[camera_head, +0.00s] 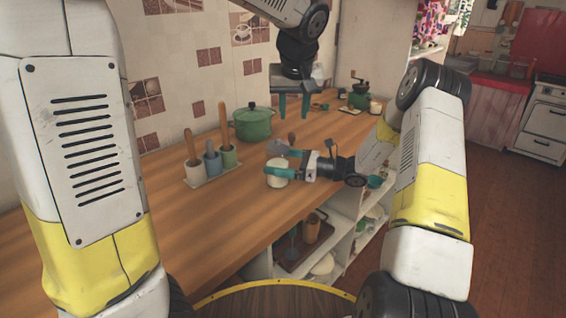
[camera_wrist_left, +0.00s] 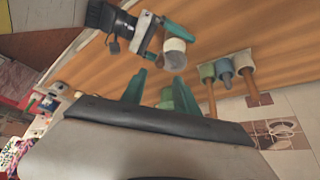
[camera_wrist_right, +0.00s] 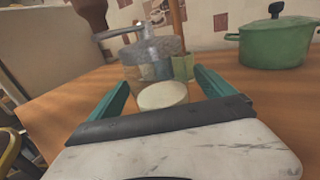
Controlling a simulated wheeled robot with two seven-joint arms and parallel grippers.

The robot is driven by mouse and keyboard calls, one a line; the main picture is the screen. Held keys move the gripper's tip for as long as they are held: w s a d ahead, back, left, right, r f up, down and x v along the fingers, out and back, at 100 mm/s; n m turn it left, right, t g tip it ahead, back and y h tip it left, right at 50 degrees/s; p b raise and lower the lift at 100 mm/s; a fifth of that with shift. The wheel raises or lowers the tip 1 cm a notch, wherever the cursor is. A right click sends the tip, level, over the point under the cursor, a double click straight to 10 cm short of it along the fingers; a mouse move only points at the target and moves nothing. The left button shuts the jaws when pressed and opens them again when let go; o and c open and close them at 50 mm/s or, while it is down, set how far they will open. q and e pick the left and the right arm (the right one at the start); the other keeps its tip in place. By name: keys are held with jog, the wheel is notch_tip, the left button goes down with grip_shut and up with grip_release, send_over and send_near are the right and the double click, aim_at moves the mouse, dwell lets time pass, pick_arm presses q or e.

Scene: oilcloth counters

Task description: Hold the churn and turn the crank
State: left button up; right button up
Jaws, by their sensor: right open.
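The churn stands upright on the wooden counter, with a pale jar (camera_head: 278,178) and a grey top with a crank on its left side in the right wrist view (camera_wrist_right: 150,52). It also shows in the left wrist view (camera_wrist_left: 175,55). My right gripper (camera_head: 272,162) is open, with its teal fingers on either side of the churn; I cannot tell whether they touch it. It also shows in the right wrist view (camera_wrist_right: 160,90). My left gripper (camera_head: 293,106) is open and empty, pointing down above the counter, behind and apart from the churn.
A green lidded pot (camera_head: 253,125) stands by the tiled wall. A tray (camera_head: 211,180) holds utensil pots with tall handles to the left. A green hand mill (camera_head: 360,96) stands far back. Open shelves (camera_head: 345,245) lie under the counter's right edge. The counter's near left part is clear.

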aim_at(292, 133)
jog(key=shift+c, duration=0.4)
pick_arm(q)
jog(key=shift+o, duration=0.2)
pick_arm(e)
grip_shut()
pick_arm(q)
jog(key=shift+o, duration=0.2)
jog(key=w+g, duration=0.1)
jog(key=w+n, duration=0.1)
jog(key=w+n+g, duration=0.1)
jog(key=shift+w+a+r+g+y, duration=0.2)
jog(key=shift+w+a+g+y, duration=0.1)
jog(key=shift+w+a+y, duration=0.1)
jog(key=shift+w+d+n+g, duration=0.2)
jog(key=shift+w+n+g, duration=0.2)
jog(key=shift+w+g, duration=0.4)
jog(key=shift+w+d+g+h, duration=0.2)
jog(key=shift+g+h, duration=0.2)
jog(key=shift+g, duration=0.4)
jog(key=shift+f, duration=4.85)
jog(key=shift+c, duration=0.2)
